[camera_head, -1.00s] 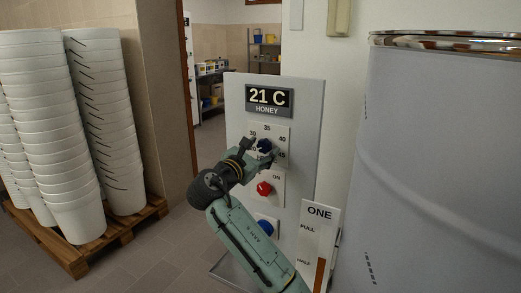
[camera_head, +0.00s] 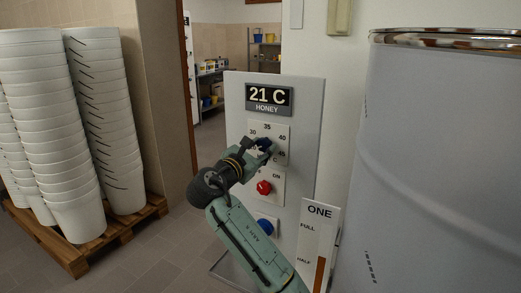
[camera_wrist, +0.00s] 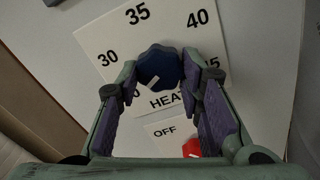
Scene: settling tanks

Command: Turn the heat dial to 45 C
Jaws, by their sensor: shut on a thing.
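The blue heat dial (camera_head: 264,144) sits on a white scale plate (camera_head: 283,131) on the upright panel. It also shows in the wrist view (camera_wrist: 158,62), with a white pointer mark low on its face, toward the lower left. The plate's 30, 35 and 40 are readable in the wrist view; the lower numbers are partly covered by my fingers. My gripper (camera_head: 260,148) is shut on the dial, one finger on each side of it; it also shows in the wrist view (camera_wrist: 160,72). A display (camera_head: 269,100) above reads 21 C, HONEY.
Below the dial are a red ON/OFF knob (camera_head: 264,188) and a blue knob (camera_head: 265,227). A level gauge marked ONE (camera_head: 319,225) and a large drum (camera_head: 440,150) stand to the right. Stacked white buckets (camera_head: 50,130) stand on a pallet at left.

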